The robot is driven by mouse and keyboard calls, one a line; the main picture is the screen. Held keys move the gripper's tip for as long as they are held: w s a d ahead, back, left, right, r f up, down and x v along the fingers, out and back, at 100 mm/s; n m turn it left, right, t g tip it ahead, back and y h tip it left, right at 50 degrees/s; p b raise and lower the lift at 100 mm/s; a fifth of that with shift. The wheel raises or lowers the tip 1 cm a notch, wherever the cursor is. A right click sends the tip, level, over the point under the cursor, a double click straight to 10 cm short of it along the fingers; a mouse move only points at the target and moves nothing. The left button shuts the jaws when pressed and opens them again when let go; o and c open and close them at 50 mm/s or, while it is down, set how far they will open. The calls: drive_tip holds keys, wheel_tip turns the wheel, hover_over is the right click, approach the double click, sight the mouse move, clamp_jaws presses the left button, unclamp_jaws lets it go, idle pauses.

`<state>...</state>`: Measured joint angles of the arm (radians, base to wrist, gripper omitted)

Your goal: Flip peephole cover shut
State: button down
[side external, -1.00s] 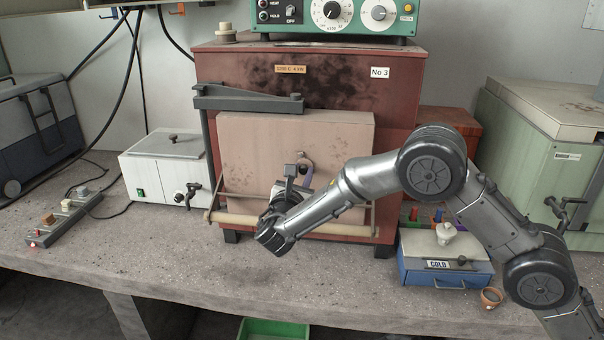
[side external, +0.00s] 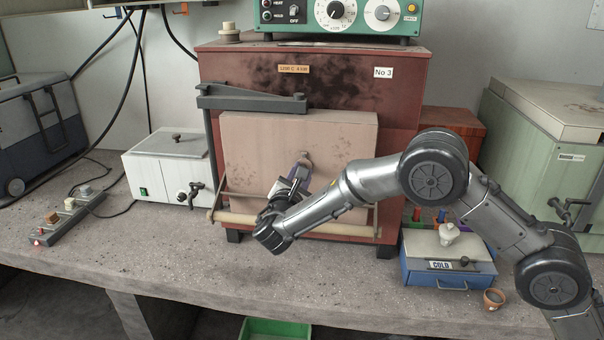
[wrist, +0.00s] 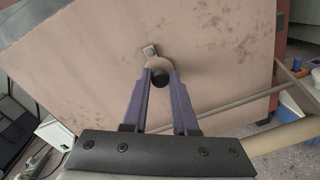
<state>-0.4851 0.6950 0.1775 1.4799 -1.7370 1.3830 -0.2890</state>
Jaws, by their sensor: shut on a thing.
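The peephole cover (wrist: 158,63) is a small pale metal piece fixed by a bolt on the tan furnace door. It also shows in the side view (side external: 305,156), just above my fingertips. In the side view my gripper (side external: 301,168) reaches up to the door from below. The fingers partly hide the contact and the cover's lower edge.
The tan door (side external: 345,180) hangs on the red furnace (side external: 310,80) under a grey bracket (side external: 250,99). A long pale bar (side external: 340,228) crosses low in front. A white box (side external: 165,165) stands left, and a blue-and-white cold box (side external: 447,255) stands right.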

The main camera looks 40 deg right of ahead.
drive_tip(key=c, duration=0.7)
unclamp_jaws()
drive_tip(key=shift+s+a, duration=0.1)
drive_tip(key=v, duration=1.3)
drive_tip(key=shift+s+a, duration=0.2)
drive_tip(key=shift+a, duration=0.05)
drive_tip(key=shift+d, duration=0.1)
